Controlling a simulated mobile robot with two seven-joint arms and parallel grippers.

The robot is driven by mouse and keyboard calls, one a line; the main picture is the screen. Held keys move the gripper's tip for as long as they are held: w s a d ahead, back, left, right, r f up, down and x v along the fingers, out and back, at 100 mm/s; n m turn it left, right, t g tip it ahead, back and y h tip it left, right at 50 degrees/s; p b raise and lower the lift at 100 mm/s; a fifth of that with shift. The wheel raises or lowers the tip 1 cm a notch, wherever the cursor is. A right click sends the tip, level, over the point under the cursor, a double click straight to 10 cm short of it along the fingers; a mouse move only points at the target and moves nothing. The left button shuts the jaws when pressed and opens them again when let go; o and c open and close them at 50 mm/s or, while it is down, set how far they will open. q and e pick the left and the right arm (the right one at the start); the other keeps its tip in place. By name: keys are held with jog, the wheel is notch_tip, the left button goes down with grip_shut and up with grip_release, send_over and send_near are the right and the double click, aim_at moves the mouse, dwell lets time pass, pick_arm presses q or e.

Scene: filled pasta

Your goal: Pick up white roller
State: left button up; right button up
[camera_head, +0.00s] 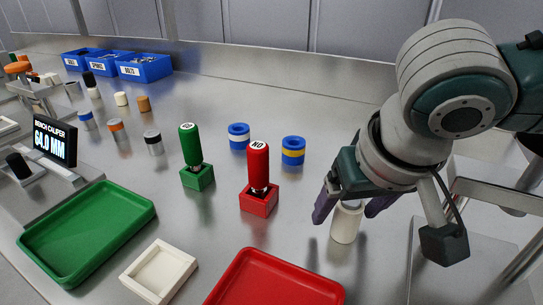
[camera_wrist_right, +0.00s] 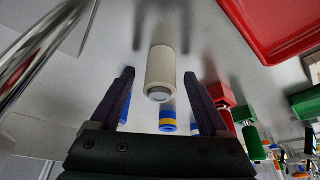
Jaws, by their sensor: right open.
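The white roller (camera_head: 346,224) stands upright on the metal table at the right of the head view, partly hidden by my right gripper. My right gripper (camera_head: 350,208) is open, with its two dark purple fingers on either side of the roller. In the right wrist view the roller (camera_wrist_right: 160,72) lies ahead, between and slightly beyond the open fingertips of the gripper (camera_wrist_right: 162,88). Clear gaps show on both sides of it there, so neither finger seems to touch it. My left gripper does not show.
A red stamp (camera_head: 258,180), a green stamp (camera_head: 190,160) and two blue-and-coloured rollers (camera_head: 293,151) stand left of the gripper. A red tray (camera_head: 330,291), a white tray (camera_head: 185,262) and a green tray (camera_head: 42,248) lie in front. Blue bins (camera_head: 145,70) stand at the back.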

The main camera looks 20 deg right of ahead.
jog(key=shift+w+f, duration=0.1)
jog(key=shift+f, duration=0.1)
grip_shut()
dwell(0.6)
